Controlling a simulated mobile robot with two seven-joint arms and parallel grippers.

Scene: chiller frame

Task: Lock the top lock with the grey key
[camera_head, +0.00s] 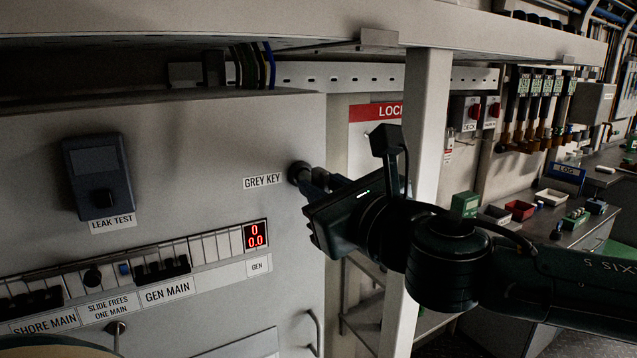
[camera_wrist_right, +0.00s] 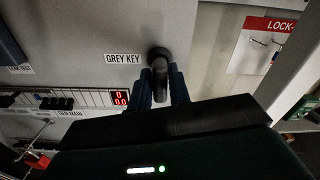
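The dark grey key (camera_wrist_right: 159,88) sticks out of a round dark lock (camera_head: 298,172) beside the "GREY KEY" label on the grey panel. The lock also shows in the wrist view (camera_wrist_right: 159,55). My right gripper (camera_head: 318,184) is at the key, one finger on each side of it in the wrist view (camera_wrist_right: 160,84). I cannot tell whether the fingers press on the key. A white board (camera_head: 362,150) with a red "LOCK" header stands to the right, partly hidden by a post. Small metal fittings (camera_wrist_right: 259,43) show on it. My left gripper is out of view.
A pale upright post (camera_head: 428,110) stands just right of my right gripper, under a long overhead beam (camera_head: 300,20). The panel carries a leak test box (camera_head: 97,175) and a breaker row (camera_head: 150,270). A bench with trays (camera_head: 519,209) lies at the right.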

